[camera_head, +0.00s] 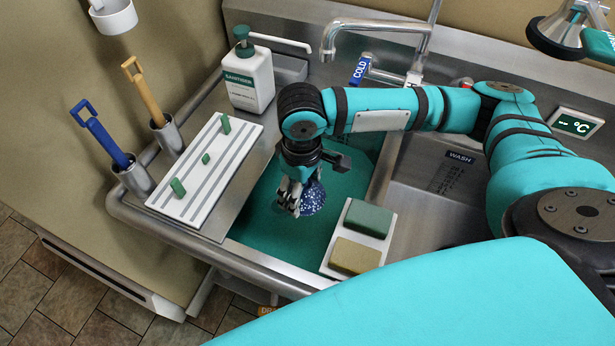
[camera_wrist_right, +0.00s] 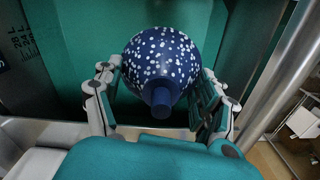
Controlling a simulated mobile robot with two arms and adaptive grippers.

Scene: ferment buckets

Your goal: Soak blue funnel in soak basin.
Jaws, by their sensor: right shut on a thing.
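The blue funnel (camera_head: 313,198), dark blue with white speckles, is at the right gripper (camera_head: 291,207) over the teal soak basin (camera_head: 262,232) in the head view. In the right wrist view the funnel (camera_wrist_right: 160,58) sits between the two fingers of the right gripper (camera_wrist_right: 158,98), its narrow spout towards the camera. The fingers are shut on it. The teal of the basin (camera_wrist_right: 75,45) fills the background there. I cannot tell whether the funnel touches the basin's surface. My left gripper is not in view.
A tray with green and yellow sponges (camera_head: 353,257) stands at the basin's front right. Left are a white striped board (camera_head: 195,190), a sanitizer bottle (camera_head: 248,75), and blue and yellow-handled brushes (camera_head: 103,137) in holders. A faucet (camera_head: 372,27) rises behind; the wash sink (camera_head: 425,215) is right.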

